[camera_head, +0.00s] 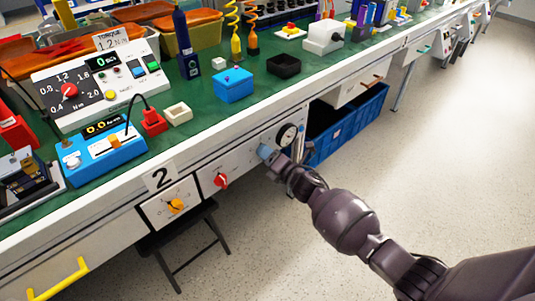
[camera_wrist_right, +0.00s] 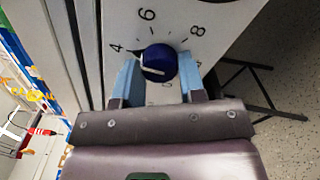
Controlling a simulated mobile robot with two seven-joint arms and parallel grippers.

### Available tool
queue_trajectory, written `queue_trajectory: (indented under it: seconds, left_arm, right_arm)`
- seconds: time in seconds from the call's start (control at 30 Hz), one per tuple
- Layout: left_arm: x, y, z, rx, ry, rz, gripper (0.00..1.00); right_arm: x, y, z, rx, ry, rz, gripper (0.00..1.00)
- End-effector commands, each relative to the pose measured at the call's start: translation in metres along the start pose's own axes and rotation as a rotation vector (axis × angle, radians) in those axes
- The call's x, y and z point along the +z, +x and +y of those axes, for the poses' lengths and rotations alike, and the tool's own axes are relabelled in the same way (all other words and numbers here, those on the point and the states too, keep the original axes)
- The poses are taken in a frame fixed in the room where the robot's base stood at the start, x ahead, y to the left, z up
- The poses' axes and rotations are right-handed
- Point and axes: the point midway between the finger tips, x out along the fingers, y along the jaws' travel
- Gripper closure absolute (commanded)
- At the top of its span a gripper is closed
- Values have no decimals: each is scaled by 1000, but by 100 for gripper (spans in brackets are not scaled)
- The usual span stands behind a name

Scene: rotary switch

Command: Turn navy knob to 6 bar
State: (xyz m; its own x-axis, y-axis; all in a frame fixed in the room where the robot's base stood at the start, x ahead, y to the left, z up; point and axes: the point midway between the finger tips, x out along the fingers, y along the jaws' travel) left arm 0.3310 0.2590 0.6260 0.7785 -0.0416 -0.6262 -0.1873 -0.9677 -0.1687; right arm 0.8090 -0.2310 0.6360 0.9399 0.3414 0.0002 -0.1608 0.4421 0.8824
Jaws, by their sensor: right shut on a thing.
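The navy knob (camera_wrist_right: 160,59) sits on a pale dial panel in the right wrist view. A white line crosses its lower part, with one end toward the left. Around it the printed 4 is at upper left, the 6 above and the 8 at upper right. My right gripper (camera_wrist_right: 156,66) has one blue finger on each side of the knob and is shut on it. In the head view my right gripper (camera_head: 268,152) is at the bench front just below the round gauge (camera_head: 287,135); the knob is hidden there. My left gripper is not in view.
A red knob (camera_head: 221,181) and an orange knob (camera_head: 176,205) are on the bench front to the left. A blue crate (camera_head: 345,126) stands under the bench at the right. The bench top (camera_head: 215,115) holds instruments and small boxes. A dark stool (camera_head: 190,250) stands below.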

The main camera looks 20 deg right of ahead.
Motion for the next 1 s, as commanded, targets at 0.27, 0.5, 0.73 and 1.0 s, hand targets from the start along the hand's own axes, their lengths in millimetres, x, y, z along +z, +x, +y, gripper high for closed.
queue_trajectory:
  seconds: [0.27,0.5,0.73,1.0]
  left_arm:
    - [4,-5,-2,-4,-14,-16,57]
    - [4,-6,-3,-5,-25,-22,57]
    - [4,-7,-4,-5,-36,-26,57]
    - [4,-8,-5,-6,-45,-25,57]
  right_arm:
    - [1,0,2,1,264,-1,87]
    - [1,0,3,1,492,0,87]
    - [1,0,3,1,698,0,87]
    - [1,0,2,0,884,1,87]
